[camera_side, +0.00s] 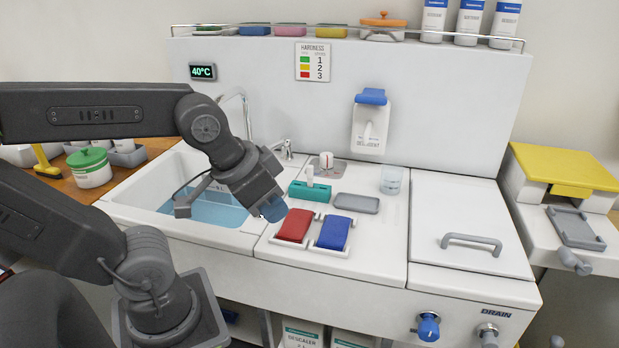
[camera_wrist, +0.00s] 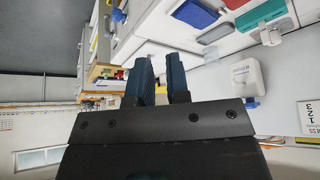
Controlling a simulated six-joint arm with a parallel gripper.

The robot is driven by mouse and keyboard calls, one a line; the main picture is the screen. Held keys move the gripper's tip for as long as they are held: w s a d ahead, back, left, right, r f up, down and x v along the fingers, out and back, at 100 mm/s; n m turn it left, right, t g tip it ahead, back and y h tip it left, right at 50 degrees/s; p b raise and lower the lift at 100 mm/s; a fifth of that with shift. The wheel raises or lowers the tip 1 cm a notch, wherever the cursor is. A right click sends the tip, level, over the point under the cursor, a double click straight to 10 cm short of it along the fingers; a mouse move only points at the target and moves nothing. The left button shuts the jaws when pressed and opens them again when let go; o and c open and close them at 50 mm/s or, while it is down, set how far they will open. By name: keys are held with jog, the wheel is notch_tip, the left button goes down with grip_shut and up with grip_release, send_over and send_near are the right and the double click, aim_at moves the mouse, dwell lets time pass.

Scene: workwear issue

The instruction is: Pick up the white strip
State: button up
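A small white strip (camera_side: 310,175) stands upright out of a teal holder (camera_side: 319,193) on the white counter, right of the sink.
A red pad (camera_side: 295,225) and a blue pad (camera_side: 333,233) lie in front of the holder. A grey tray (camera_side: 356,203) and a clear cup (camera_side: 390,180) stand to its right. The sink (camera_side: 205,207) holds water. A dispenser (camera_side: 370,125) hangs on the back panel.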

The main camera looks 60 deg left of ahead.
jog(key=o, duration=0.6)
jog(key=shift+c, duration=0.2)
jog(key=w+a+r+n+g, duration=0.25)
jog(key=w+a+r, duration=0.2)
jog(key=w, duration=0.35)
jog(key=n+g, duration=0.3)
jog(key=n, duration=0.4)
send_over(310, 166)
notch_tip(310, 166, down, 5)
jog(key=shift+m, duration=0.25)
jog(key=f, duration=0.7)
jog(key=shift+w+a+f, duration=0.25)
jog(key=shift+w+a, duration=0.05)
jog(key=shift+w, duration=0.1)
jog(key=shift+s+d+f, duration=0.15)
jog(key=shift+f, duration=1.25)
jog(key=shift+s+d+f, duration=0.1)
jog(key=shift+s+f, duration=0.05)
jog(key=shift+f, duration=1.2)
